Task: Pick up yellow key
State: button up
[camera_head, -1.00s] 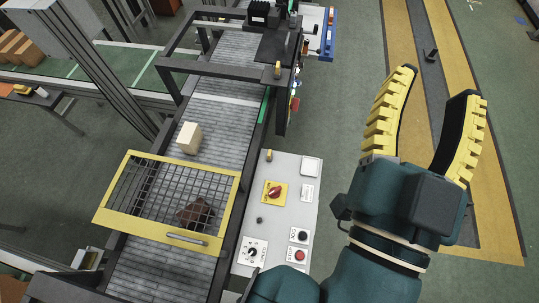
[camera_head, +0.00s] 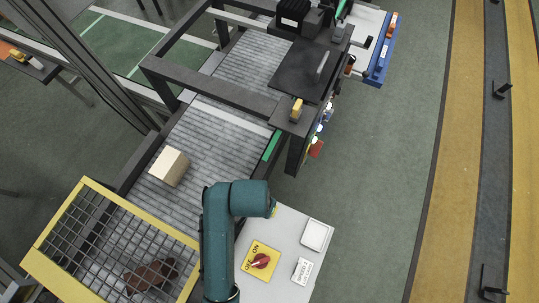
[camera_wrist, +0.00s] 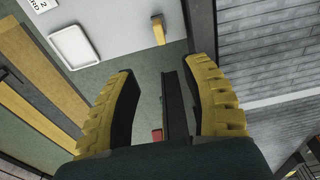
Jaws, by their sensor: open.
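In the wrist view a small yellow block-like piece (camera_wrist: 158,29), perhaps the yellow key, stands at the edge of the grey control panel (camera_wrist: 100,22). My gripper (camera_wrist: 161,70) is open and empty, its two yellow-ribbed fingers pointing towards that piece with a gap between. In the head view my teal arm hides the gripper and most of the panel's upper left corner, where only a sliver of yellow shows. A similar yellow piece (camera_head: 297,110) sits on the dark conveyor frame. I cannot tell for certain which is the key.
The conveyor (camera_head: 195,145) carries a tan box (camera_head: 169,166). A yellow-framed mesh guard (camera_head: 75,235) covers a brown object (camera_head: 148,275). The panel has a red rotary switch (camera_head: 261,260). A dark frame (camera_head: 210,92) spans the conveyor. Open floor (camera_head: 380,180) lies to the right.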

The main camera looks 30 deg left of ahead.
jog(key=f, duration=0.7)
jog(key=w+f+b, duration=0.1)
jog(key=f, duration=0.2)
jog(key=shift+a+f, duration=0.2)
jog(key=shift+f, duration=0.2)
jog(key=f, duration=0.3)
jog(key=w+f+b, duration=0.1)
jog(key=f, duration=0.1)
jog(key=shift+d+f, duration=0.25)
grip_shut()
